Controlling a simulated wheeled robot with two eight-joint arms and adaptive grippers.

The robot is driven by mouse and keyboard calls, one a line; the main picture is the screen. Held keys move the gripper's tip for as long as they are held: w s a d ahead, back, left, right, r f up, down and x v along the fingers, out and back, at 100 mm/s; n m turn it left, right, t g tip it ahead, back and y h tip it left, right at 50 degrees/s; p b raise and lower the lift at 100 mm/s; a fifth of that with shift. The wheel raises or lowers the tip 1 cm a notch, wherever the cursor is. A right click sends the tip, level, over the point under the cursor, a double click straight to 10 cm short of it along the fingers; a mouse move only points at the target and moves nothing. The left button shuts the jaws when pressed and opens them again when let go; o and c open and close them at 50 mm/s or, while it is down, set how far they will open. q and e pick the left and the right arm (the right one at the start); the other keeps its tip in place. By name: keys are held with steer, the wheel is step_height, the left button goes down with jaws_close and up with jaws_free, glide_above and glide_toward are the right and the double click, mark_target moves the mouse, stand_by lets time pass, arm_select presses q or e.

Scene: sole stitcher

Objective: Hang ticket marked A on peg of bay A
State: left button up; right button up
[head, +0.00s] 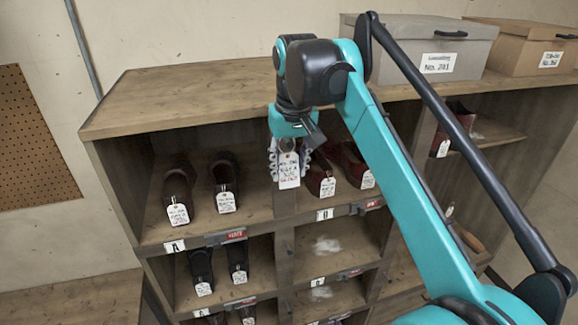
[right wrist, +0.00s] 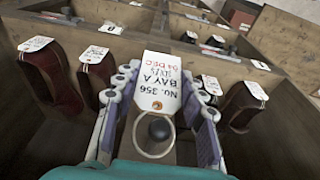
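My right gripper (head: 289,160) is in front of the upper shelf row, near the upright between bay A and the bay to its right. In the right wrist view the ticket (right wrist: 161,82) reads upside down "No. 356, Bay A, 04 DEC", between the two fingers (right wrist: 158,95). A pale ring and a dark round knob show below its eyelet. Bay A is the upper left compartment, with its label A (head: 174,246) on the front lip. A dark fitting (head: 213,241) beside the label may be its peg. My left gripper is not in view.
Dark shoes with white tags (head: 178,214) stand in bay A; reddish tagged shoes (head: 320,181) stand in the bay to its right. Boxes (head: 425,45) sit on the shelf top (head: 190,95). My right arm crosses the right side. The space before bay A is clear.

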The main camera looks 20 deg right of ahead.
mark_target(291, 143)
steer(key=o, duration=0.4)
steer(key=shift+r, duration=0.1)
steer(key=r, duration=0.3)
steer(key=s+r, duration=0.1)
steer(key=r, duration=0.3)
steer(key=shift+s, duration=0.15)
steer(key=s+d+f+t, duration=0.15)
steer(key=s+f, duration=0.45)
steer(key=f, duration=0.6)
steer(key=s+f+t+b, duration=0.15)
steer(key=s+f, duration=0.35)
steer(key=f, duration=0.7)
steer(key=s+d+f+t, duration=0.15)
steer(key=s+f, duration=0.45)
steer(key=f, duration=0.6)
steer(key=shift+t, duration=0.25)
steer(key=f+b, duration=3)
steer(key=b, duration=0.1)
steer(key=shift+w+a, duration=0.1)
steer(key=shift+w, duration=0.15)
